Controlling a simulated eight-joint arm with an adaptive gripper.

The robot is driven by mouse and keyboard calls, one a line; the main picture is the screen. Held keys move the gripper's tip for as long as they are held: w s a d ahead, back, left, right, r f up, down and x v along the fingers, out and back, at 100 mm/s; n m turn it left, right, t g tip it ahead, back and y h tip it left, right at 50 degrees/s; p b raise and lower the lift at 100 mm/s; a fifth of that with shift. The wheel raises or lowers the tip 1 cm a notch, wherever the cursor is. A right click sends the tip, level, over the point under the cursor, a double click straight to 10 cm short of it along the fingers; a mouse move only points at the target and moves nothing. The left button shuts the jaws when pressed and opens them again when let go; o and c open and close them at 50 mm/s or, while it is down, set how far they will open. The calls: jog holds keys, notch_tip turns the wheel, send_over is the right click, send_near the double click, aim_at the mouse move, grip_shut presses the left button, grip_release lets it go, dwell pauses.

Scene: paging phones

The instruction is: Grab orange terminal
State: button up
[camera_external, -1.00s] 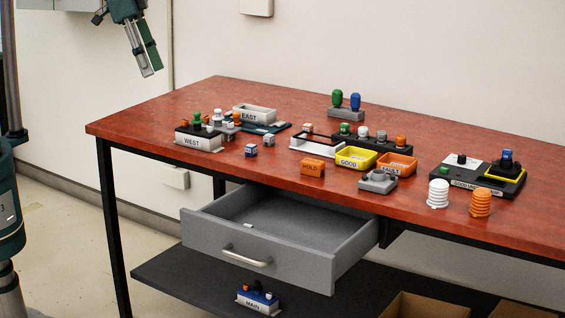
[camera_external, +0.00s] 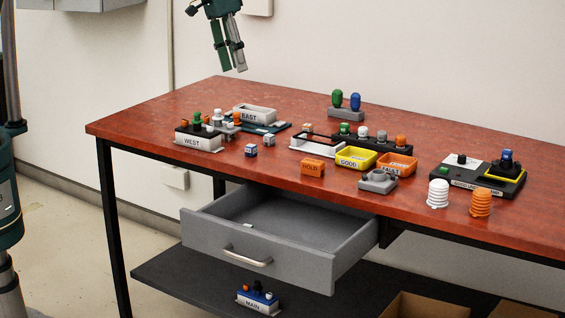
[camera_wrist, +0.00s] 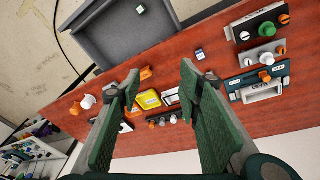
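Several orange pieces could be the orange terminal; I cannot tell which. A ribbed orange cylinder (camera_external: 480,203) stands beside a white one near the table's front right; it also shows in the wrist view (camera_wrist: 76,108). A small orange cap (camera_external: 401,141) sits in the dark row holder. A small orange piece (camera_external: 308,128) is by the white frame. My gripper (camera_external: 233,71) is above the table's back left, fingers pointing down; in the wrist view (camera_wrist: 160,72) the fingers are apart with nothing between them.
An orange HOLD block (camera_external: 312,167), yellow GOOD tray (camera_external: 355,163) and orange FAULT tray (camera_external: 396,172) are mid-table. A grey drawer (camera_external: 265,252) is open at the front. The WEST block (camera_external: 198,141) and EAST tray (camera_external: 252,117) are at left. The table's left corner is clear.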

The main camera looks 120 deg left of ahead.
jog(key=w+a+f+n+p, duration=0.1)
jog(key=a+f, duration=0.2)
jog(key=a, duration=0.3)
jog(key=w+a+f+n+g+p, duration=0.1)
jog(key=a+f, duration=0.1)
jog(key=a, duration=0.4)
jog(key=w+a+f+n+p, duration=0.1)
jog(key=a+f, duration=0.2)
jog(key=a, duration=0.4)
jog(key=n+g+h+p, duration=0.1)
jog(key=n+p, duration=0.1)
jog(key=n, duration=0.2)
send_over(307, 125)
jog(key=f, duration=1.2)
jog(key=shift+w, duration=0.2)
jog(key=shift+s+a+f, duration=0.15)
jog(key=shift+a+f, duration=0.1)
jog(key=shift+f, duration=0.05)
jog(key=shift+f, duration=1.3)
jog(key=shift+f, duration=0.1)
jog(key=shift+d+f, duration=0.15)
jog(key=shift+f, duration=2.35)
